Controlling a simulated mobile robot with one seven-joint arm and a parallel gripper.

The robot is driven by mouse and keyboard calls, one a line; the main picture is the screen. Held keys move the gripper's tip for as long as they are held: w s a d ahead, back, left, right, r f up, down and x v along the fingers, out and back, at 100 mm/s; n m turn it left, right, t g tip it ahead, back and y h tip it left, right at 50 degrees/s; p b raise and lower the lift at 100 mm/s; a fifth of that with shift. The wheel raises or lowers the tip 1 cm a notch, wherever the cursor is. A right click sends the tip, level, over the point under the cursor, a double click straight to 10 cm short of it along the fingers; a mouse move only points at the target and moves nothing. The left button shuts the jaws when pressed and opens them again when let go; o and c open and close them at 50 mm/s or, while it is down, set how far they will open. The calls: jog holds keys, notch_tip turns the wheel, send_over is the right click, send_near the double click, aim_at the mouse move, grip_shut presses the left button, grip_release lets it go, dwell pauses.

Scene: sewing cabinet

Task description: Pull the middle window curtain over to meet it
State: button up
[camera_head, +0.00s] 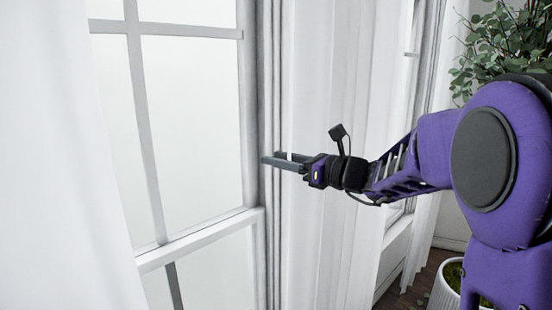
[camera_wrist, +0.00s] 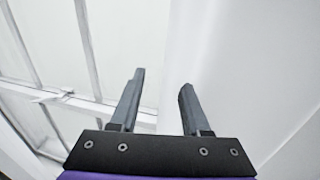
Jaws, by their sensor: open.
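The middle window curtain (camera_head: 328,90) is a white, pleated cloth hanging right of the nearest window in the head view. In the wrist view a plain white surface (camera_wrist: 235,50), apparently this curtain, fills the area right of the window. My gripper (camera_head: 270,158) reaches leftward across the front of the curtain, its fingertips near the curtain's left edge and the window frame. In the wrist view the two grey fingers (camera_wrist: 162,84) stand apart. I cannot tell whether any cloth lies between them. Another white curtain (camera_head: 45,170) hangs at the far left of the head view.
The window (camera_head: 190,110) with its grey frame lies between the two curtains. A second window shows behind my arm on the right. A leafy plant (camera_head: 505,45) and a white pot (camera_head: 445,290) stand at the right, on a dark floor.

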jog(key=shift+w+a, duration=0.25)
jog(key=shift+a, duration=0.2)
grip_shut()
dwell(1.2)
